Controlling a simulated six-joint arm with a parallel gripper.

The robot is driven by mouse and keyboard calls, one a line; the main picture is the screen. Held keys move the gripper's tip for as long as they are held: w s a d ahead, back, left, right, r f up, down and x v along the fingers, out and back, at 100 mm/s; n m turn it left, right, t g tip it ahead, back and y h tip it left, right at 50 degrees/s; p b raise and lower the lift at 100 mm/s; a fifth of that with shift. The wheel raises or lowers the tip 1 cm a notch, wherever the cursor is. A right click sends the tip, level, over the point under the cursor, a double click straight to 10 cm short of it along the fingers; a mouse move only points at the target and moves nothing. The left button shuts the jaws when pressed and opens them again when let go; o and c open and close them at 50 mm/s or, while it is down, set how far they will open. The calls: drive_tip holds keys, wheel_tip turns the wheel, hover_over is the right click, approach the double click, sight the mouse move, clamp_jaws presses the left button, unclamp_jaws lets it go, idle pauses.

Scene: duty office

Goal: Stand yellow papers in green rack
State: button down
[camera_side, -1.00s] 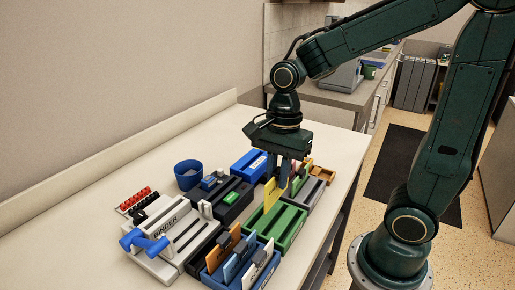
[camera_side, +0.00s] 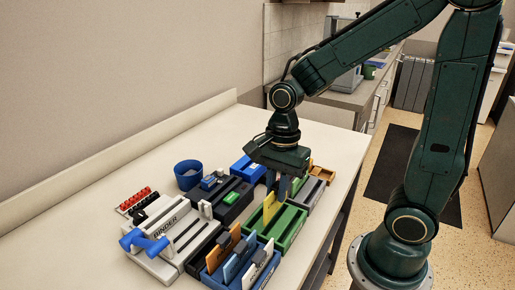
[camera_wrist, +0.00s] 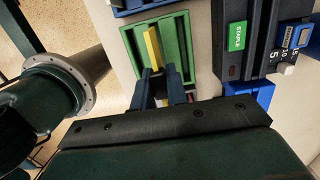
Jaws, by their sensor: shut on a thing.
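The yellow papers (camera_side: 270,207) are a thin upright sheaf, held in my gripper (camera_side: 279,186). Their lower edge is at the green rack (camera_side: 291,228), over or in its left slot. In the wrist view the yellow papers (camera_wrist: 152,47) show as a narrow strip between my gripper's fingers (camera_wrist: 162,88), in line with a slot of the green rack (camera_wrist: 188,40). I cannot tell whether the papers touch the slot floor. My gripper is shut on the papers, just above the rack.
A blue rack (camera_side: 232,278) with several upright cards stands in front. A black stapler unit (camera_side: 232,201) is to the left, with a blue box (camera_side: 247,167) behind it. A grey rack (camera_side: 312,190) stands behind the green one. A blue cup (camera_side: 188,174) stands farther left.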

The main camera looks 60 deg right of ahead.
sight(275, 212)
drive_tip(key=shift+f, duration=2.25)
drive_tip(key=shift+f, duration=0.1)
drive_tip(key=c, duration=1.3)
unclamp_jaws()
drive_tip(key=shift+r, duration=4.55)
drive_tip(key=shift+r, duration=0.1)
